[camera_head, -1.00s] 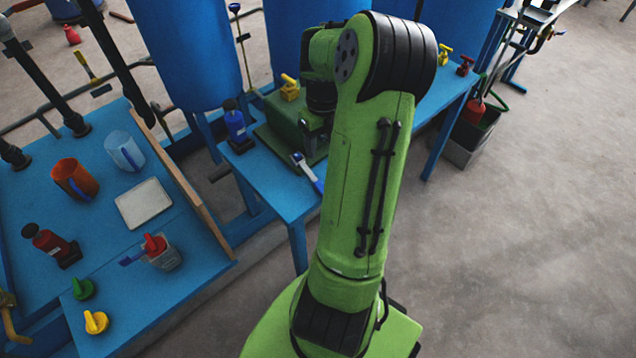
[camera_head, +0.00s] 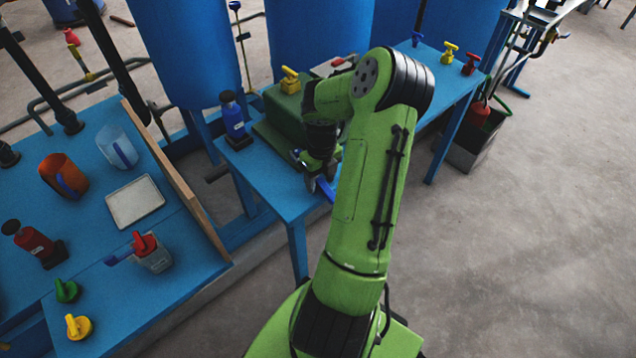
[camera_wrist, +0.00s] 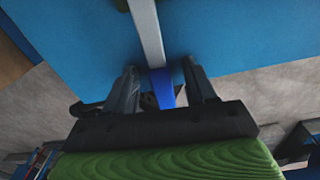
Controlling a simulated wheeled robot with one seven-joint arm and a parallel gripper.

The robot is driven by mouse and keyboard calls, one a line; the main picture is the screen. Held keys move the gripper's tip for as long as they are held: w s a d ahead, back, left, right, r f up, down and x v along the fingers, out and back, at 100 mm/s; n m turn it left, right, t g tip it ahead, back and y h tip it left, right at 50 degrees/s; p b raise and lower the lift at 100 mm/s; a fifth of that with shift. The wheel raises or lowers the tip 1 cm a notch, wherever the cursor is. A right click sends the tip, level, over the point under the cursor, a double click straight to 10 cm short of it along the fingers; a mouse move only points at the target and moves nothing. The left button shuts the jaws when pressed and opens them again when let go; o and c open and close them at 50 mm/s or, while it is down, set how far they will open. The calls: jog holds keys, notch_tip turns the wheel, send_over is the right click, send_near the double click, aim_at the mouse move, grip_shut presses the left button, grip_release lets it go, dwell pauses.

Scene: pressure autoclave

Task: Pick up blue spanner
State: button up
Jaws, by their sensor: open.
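The blue spanner (camera_wrist: 162,88) lies on the blue table, its blue handle reaching past the table's front edge and its silver shank (camera_wrist: 147,32) running back over the top. In the wrist view the handle lies between the two fingers of my gripper (camera_wrist: 163,85), which are apart. In the head view my gripper (camera_head: 320,182) is over the table's front edge, and a bit of the blue handle (camera_head: 327,190) shows beside it. My arm and gripper hide the rest of the spanner there. I cannot tell the gripper's height over the handle.
A blue bottle (camera_head: 233,118) and a green block (camera_head: 281,121) with a yellow valve (camera_head: 290,80) stand close to my gripper. A left blue table (camera_head: 104,297) holds cups, a white tray (camera_head: 135,201) and valve handles. Open floor (camera_head: 530,220) lies at right.

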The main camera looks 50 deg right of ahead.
aim_at(320, 180)
jog(key=shift+r, duration=0.15)
grip_shut()
notch_tip(320, 180, up, 18)
jog(key=p, duration=0.6)
